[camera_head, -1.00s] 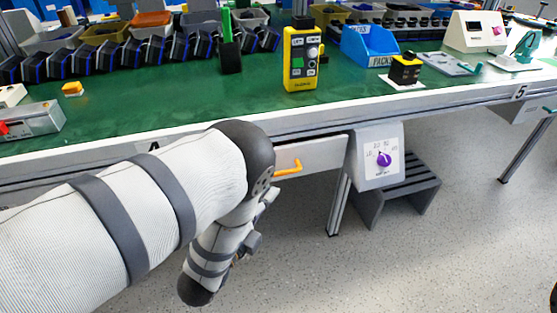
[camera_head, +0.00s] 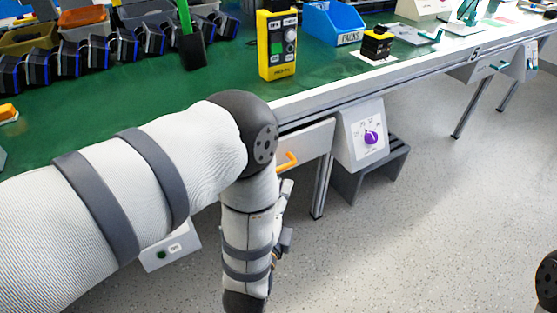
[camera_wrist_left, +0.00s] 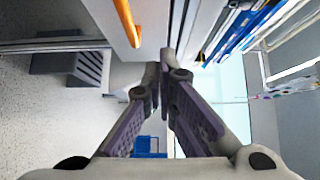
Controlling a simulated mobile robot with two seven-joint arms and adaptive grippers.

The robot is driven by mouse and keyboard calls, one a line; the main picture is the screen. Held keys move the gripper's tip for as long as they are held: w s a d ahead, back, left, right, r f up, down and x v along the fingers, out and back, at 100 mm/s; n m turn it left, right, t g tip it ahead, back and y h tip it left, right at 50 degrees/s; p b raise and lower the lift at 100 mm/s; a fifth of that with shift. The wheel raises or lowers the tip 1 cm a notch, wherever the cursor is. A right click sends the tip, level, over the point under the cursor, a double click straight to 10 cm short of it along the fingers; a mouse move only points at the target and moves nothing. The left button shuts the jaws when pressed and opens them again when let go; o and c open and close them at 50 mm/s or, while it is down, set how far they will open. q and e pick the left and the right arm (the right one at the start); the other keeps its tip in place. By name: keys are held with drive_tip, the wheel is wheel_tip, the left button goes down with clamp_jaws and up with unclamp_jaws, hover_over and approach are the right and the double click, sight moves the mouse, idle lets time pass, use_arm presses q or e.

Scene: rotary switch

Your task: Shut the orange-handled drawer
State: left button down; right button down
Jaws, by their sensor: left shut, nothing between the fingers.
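The drawer (camera_head: 315,138) has a pale front and an orange handle (camera_head: 287,161), and sits under the bench edge, partly behind my left arm. How far it stands out is hard to tell. In the left wrist view the handle (camera_wrist_left: 127,22) and the drawer front (camera_wrist_left: 153,22) are at the top. My left gripper (camera_wrist_left: 158,72) is shut and empty, its fingertips close to the lower edge of the drawer front in that picture; contact cannot be told. In the head view the forearm mostly hides this gripper. My right gripper is out of view.
A panel with a purple rotary knob (camera_head: 371,137) hangs right of the drawer, near a bench leg (camera_head: 321,187) and a dark step stool (camera_head: 369,172). The green bench top (camera_head: 235,75) holds a yellow device (camera_head: 277,45) and a blue bin (camera_head: 335,22).

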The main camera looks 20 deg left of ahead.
use_arm(q)
drive_tip(key=w+a, duration=0.1)
drive_tip(key=w, duration=0.1)
drive_tip(key=w+a, duration=0.1)
drive_tip(key=w, duration=0.2)
drive_tip(key=w+a, duration=0.2)
drive_tip(key=w, duration=0.1)
drive_tip(key=shift+w+r, duration=0.15)
drive_tip(key=shift+r, duration=0.05)
drive_tip(key=shift+w+a, duration=0.8)
drive_tip(key=shift+a, duration=0.2)
